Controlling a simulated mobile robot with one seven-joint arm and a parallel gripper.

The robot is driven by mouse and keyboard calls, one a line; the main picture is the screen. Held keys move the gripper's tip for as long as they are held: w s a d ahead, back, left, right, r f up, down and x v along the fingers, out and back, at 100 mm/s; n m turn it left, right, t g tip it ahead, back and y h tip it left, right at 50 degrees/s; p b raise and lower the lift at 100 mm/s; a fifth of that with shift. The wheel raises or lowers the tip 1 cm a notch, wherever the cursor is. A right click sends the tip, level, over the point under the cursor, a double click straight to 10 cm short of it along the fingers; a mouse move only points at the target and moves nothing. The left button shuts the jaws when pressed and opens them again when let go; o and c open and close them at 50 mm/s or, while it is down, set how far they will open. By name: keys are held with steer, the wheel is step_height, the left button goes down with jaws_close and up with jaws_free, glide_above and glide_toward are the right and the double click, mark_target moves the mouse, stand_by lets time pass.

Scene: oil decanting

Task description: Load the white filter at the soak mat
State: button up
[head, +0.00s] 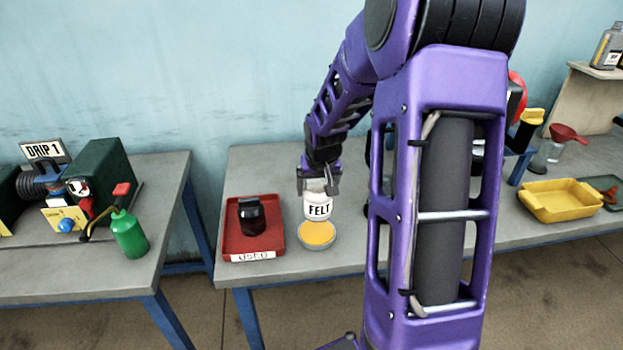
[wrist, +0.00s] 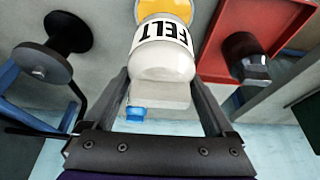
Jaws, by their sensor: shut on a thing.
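A white filter (head: 318,207) with a FELT label is held upright in my gripper (head: 319,185). In the wrist view the same white filter (wrist: 165,62) sits between the two fingers of my gripper (wrist: 163,92), which are shut on it. A round orange pad in a grey rim (head: 317,234), which looks like the soak mat, lies on the grey table just below and in front of the filter. In the head view a gap cannot be judged exactly. A small blue part (wrist: 135,114) shows behind the filter in the wrist view.
A red tray (head: 232,228) marked USED, with a black filter (head: 252,216) in it, stands left of the pad. Left, another table holds a green oil can (head: 128,234) and DRIP 1 sign (head: 45,149). A yellow tray (head: 562,200) is at right. My arm hides the table's middle.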

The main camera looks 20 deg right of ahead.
mark_target(316, 205)
steer(key=shift+a+f, duration=0.1)
steer(key=shift+f, duration=0.45)
steer(key=shift+f+b, duration=1.3)
steer(key=shift+f, duration=1.05)
steer(key=shift+f+b, duration=0.55)
steer(key=shift+r, duration=0.1)
step_height(316, 205, up, 5)
steer(key=p, duration=0.4)
steer(key=shift+w, duration=0.1)
steer(key=shift+r, duration=0.95)
